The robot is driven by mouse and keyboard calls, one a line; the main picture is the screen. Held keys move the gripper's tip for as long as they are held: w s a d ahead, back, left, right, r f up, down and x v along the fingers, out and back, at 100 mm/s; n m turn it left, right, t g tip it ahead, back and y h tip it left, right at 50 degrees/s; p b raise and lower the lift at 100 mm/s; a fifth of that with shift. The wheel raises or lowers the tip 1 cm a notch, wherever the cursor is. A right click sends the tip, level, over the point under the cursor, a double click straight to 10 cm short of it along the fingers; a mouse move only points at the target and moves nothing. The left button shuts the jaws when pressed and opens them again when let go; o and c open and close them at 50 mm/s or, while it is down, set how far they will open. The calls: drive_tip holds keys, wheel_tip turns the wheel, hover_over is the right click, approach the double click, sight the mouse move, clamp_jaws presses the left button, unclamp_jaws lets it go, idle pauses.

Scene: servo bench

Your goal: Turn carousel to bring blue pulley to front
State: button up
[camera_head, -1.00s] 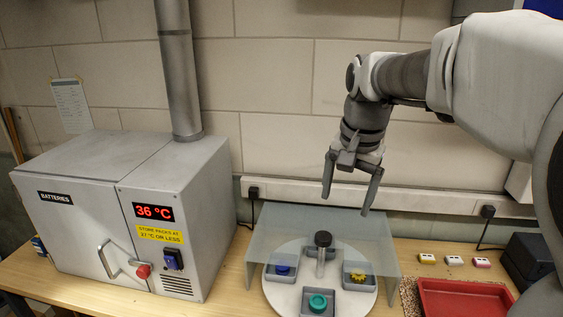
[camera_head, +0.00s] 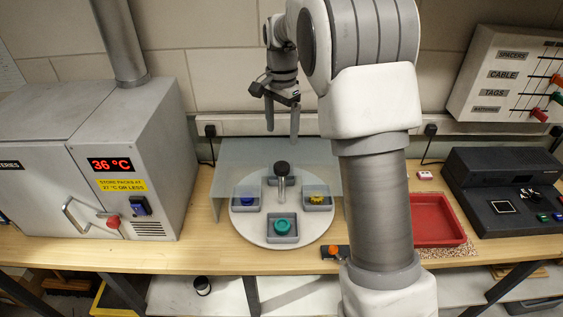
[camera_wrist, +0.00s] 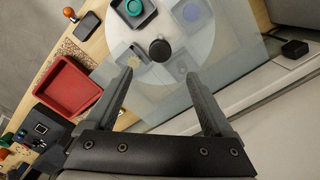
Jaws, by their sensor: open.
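The white round carousel (camera_head: 243,232) stands on the bench under a clear, greyish cover (camera_head: 225,160). A dark-topped knob post (camera_head: 282,172) rises at its middle. The blue pulley (camera_head: 249,201) sits in a grey tray on the left side. A teal pulley (camera_head: 282,226) is in the front tray, and a yellow one (camera_head: 317,199) is in the right tray. The back tray is mostly hidden. My gripper (camera_head: 282,125) is open and empty, pointing down above and behind the carousel. In the wrist view the knob (camera_wrist: 160,50) shows beyond my gripper (camera_wrist: 165,95).
A grey oven (camera_head: 120,150) reading 36 °C stands at left. A red tray (camera_head: 437,220) and a dark control box (camera_head: 508,190) are at right. A labelled panel (camera_head: 515,80) hangs on the wall. Bare bench shows at the front left.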

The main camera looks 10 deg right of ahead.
sight(282, 165)
wheel_tip(282, 165, down, 12)
drive_tip(key=shift+r+p, duration=0.15)
drive_tip(key=shift+p, duration=0.2)
drive_tip(key=shift+c, duration=0.4)
clamp_jaws()
